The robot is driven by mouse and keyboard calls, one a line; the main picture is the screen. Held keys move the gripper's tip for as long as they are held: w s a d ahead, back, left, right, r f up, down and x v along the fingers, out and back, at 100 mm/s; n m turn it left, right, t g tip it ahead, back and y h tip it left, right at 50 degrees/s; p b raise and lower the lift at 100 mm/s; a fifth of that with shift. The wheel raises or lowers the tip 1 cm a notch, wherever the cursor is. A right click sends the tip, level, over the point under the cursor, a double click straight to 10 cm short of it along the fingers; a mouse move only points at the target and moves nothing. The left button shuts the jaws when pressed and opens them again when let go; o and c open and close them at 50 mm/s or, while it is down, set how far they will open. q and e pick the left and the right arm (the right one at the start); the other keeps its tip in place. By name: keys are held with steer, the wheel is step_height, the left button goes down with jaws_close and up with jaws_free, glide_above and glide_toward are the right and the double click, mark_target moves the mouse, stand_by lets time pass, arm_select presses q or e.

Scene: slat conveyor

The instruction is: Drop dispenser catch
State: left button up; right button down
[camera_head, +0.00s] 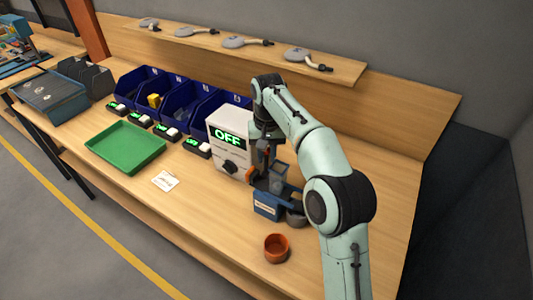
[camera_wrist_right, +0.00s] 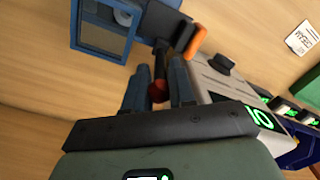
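A blue dispenser (camera_head: 268,203) with a clear window stands on the bench at the right, and its framed window shows in the right wrist view (camera_wrist_right: 105,30). A dark lever with a red knob (camera_wrist_right: 157,90) comes from its side. My right gripper (camera_head: 265,148) is at the dispenser, its fingers (camera_wrist_right: 157,82) on either side of the lever and knob. Whether they press on it I cannot tell. An orange-brown cup (camera_head: 276,248) stands upright on the bench in front of the dispenser, apart from it. The left gripper is not in view.
A grey round object (camera_head: 296,217) is beside the dispenser. A green tray (camera_head: 126,147), a white card (camera_head: 165,181) and blue bins (camera_head: 180,100) are further left.

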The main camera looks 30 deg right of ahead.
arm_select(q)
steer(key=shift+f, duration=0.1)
arm_select(e)
steer(key=shift+s+a+f+h+b, duration=0.15)
steer(key=shift+a+h+b, duration=0.15)
steer(key=shift+b, duration=0.15)
steer(key=a+t+h+b, duration=0.1)
steer(key=b, duration=0.1)
steer(key=s+a+t+h+b, duration=0.1)
steer(key=h+b, duration=0.1)
steer(key=b, duration=0.1)
steer(key=a+f+t+h+b, duration=0.1)
steer(key=b, duration=0.1)
steer(key=shift+s+h, duration=0.25)
steer(key=shift+h, duration=0.05)
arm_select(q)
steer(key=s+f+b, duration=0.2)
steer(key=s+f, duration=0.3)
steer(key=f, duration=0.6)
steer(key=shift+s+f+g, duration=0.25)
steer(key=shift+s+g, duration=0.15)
arm_select(e)
steer(key=shift+s+a+h, duration=0.2)
steer(key=shift+a+h, duration=0.05)
steer(key=shift+h, duration=0.35)
steer(key=c, duration=1)
jaws_free()
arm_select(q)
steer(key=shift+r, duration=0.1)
